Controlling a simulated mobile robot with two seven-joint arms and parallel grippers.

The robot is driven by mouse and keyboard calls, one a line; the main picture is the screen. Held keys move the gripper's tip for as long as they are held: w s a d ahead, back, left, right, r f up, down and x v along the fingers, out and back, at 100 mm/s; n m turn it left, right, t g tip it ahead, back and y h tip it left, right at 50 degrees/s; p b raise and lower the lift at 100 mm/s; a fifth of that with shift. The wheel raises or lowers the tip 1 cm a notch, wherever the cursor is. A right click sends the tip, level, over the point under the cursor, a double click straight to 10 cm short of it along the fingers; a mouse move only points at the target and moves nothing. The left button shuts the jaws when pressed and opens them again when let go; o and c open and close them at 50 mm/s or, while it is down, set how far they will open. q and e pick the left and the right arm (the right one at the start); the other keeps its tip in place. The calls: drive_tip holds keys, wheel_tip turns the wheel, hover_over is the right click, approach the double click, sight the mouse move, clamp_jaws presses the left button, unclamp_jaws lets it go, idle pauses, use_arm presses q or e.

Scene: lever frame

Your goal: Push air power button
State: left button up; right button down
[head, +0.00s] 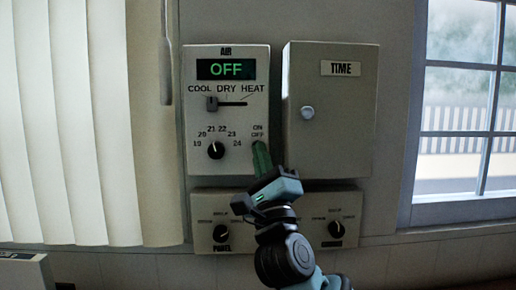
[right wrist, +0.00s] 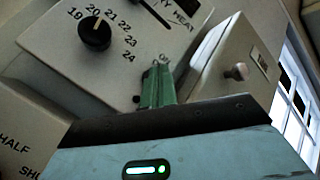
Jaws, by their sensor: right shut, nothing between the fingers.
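The air panel (head: 192,110) is a pale box on the wall with the label AIR on top. Its dark display (head: 226,69) reads OFF in green. It has a slider (head: 212,103) at the COOL end and a round dial (head: 216,150). ON and OFF labels (head: 257,134) sit at its lower right; the power button below them is hidden behind my fingers. My right gripper (head: 261,150) is shut and empty, its green fingers just under those labels. In the right wrist view the fingertips (right wrist: 158,72) are at the panel's face; I cannot tell whether they touch. My left gripper is out of view.
A TIME box (head: 335,130) with a round knob (head: 307,113) stands close to the right of my fingers. A lower panel (head: 285,208) with dark knobs is beneath. White blinds (head: 75,120) hang at left, and a window (head: 465,110) is at right.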

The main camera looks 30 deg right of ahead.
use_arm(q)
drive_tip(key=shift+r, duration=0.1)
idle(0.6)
use_arm(e)
drive_tip(key=shift+w+d, duration=0.2)
drive_tip(key=shift+w, duration=0.1)
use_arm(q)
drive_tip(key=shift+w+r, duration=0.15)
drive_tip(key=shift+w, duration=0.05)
use_arm(e)
drive_tip(key=shift+w, duration=0.1)
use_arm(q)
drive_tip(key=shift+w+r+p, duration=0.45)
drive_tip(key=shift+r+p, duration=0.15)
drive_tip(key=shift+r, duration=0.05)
use_arm(e)
drive_tip(key=shift+s+a, duration=0.2)
drive_tip(key=shift+s, duration=0.2)
